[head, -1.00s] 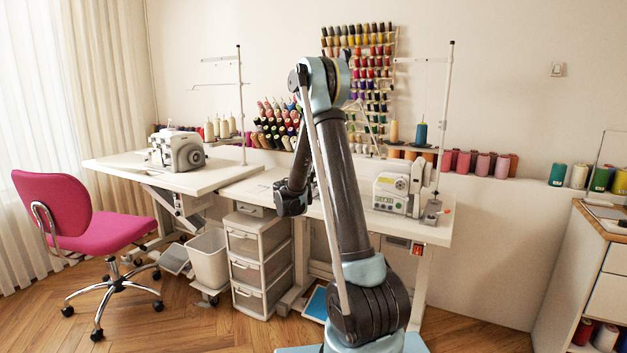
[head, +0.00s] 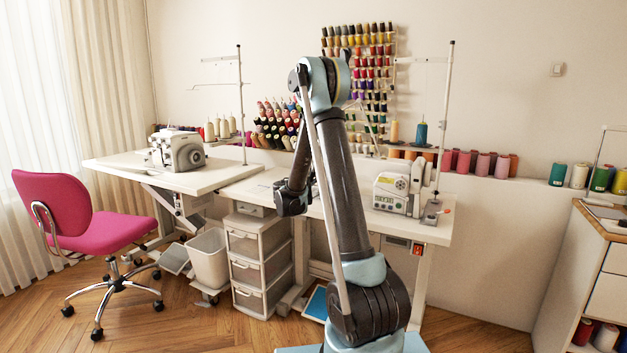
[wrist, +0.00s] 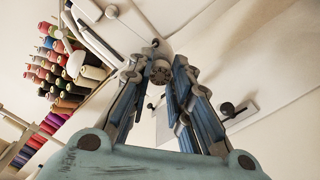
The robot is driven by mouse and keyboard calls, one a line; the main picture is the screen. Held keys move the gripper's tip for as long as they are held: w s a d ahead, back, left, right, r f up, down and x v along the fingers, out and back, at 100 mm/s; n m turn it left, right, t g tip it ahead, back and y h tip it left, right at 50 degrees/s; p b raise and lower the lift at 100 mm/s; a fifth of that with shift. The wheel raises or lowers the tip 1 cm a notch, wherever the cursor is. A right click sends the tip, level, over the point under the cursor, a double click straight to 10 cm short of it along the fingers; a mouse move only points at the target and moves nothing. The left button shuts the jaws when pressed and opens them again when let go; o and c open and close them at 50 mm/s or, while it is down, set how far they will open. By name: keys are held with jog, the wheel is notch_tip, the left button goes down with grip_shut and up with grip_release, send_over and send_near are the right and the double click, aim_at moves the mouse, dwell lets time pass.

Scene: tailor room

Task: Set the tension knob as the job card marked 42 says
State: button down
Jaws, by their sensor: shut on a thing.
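In the wrist view my gripper (wrist: 158,82) has its fingertips closed around a small round ridged knob (wrist: 160,71), which looks like the tension knob. Its marks and setting cannot be read. In the head view my arm hides the fingers and the knob; only the wrist end of the arm shows left of the white sewing machine (head: 391,193) on the right table. No job card marked 42 can be made out in either view.
A second dark knob (wrist: 227,108) on a pale plate sits right of my fingers. Thread spools (wrist: 75,72) show at left. The white table (head: 430,232) carries the machine and a thread stand (head: 446,120). A pink chair (head: 75,220) stands at left.

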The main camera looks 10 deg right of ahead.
jog(key=c, duration=1.4)
grip_release()
jog(key=shift+c, duration=0.2)
jog(key=shift+s, duration=0.1)
jog(key=v, duration=1.1)
jog(key=shift+s+a, duration=0.25)
jog(key=shift+s, duration=0.05)
jog(key=shift+f, duration=0.1)
